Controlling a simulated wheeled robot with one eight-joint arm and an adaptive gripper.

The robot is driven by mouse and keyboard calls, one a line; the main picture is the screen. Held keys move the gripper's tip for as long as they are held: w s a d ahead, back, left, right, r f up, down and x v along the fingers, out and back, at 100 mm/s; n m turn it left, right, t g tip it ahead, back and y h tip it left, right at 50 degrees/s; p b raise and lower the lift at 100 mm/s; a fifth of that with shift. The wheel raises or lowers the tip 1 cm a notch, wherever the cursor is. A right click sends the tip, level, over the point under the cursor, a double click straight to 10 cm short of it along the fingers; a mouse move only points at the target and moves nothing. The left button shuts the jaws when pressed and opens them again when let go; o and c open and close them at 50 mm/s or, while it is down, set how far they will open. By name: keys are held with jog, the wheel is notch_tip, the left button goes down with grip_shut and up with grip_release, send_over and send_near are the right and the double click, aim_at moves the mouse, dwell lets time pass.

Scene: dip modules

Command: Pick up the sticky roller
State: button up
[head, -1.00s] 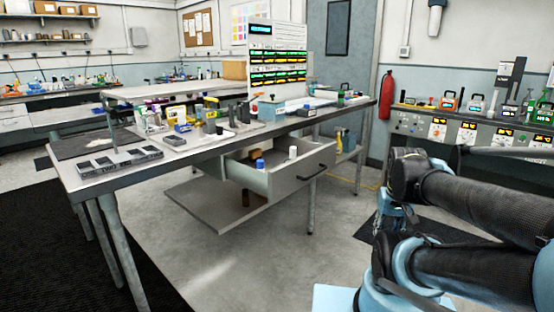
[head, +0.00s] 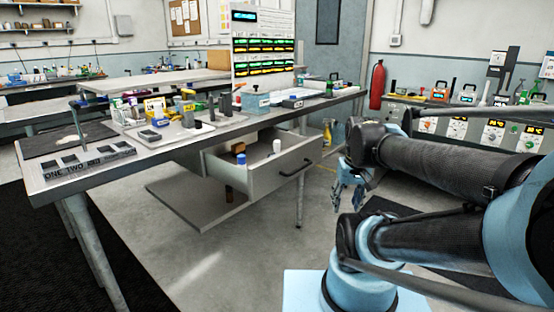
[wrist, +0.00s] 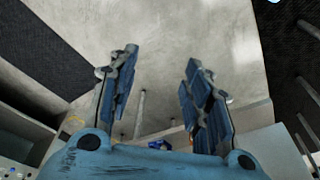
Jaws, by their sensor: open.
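I cannot pick out the sticky roller for certain. The open drawer (head: 255,185) under the workbench (head: 95,188) holds a small white cylinder (head: 277,146) and a blue-topped item (head: 241,158), both too small to identify surely. Several small tools and blocks stand on the bench top. My gripper (head: 345,195) hangs to the right of the drawer, apart from it, over the floor. In the wrist view my gripper (wrist: 160,85) is open, its two blue fingers spread with nothing between them.
A grey labelled block (head: 88,172) lies at the bench's near left corner. A display board (head: 263,47) stands on the bench. A red extinguisher (head: 377,86) hangs on the wall. Floor before the drawer is clear.

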jog(key=w+a+r+n, duration=0.2)
jog(key=w+a+r, duration=0.1)
jog(key=w+r, duration=0.45)
notch_tip(320, 180, up, 11)
jog(key=n+y, duration=0.3)
jog(key=n, duration=0.3)
send_over(277, 146)
jog(key=s+d, duration=0.2)
jog(key=d, duration=0.3)
jog(key=shift+t, duration=0.3)
jog(key=x, duration=1.2)
jog(key=shift+w, duration=0.15)
jog(key=shift+s+a+x, duration=0.1)
jog(key=shift+s+x, duration=0.05)
jog(key=shift+x, duration=0.7)
jog(key=shift+s+a+x, duration=0.1)
jog(key=shift+s+x, duration=0.05)
jog(key=shift+x, duration=0.75)
jog(key=shift+s+x, duration=0.15)
jog(key=shift+x, duration=0.7)
grip_shut()
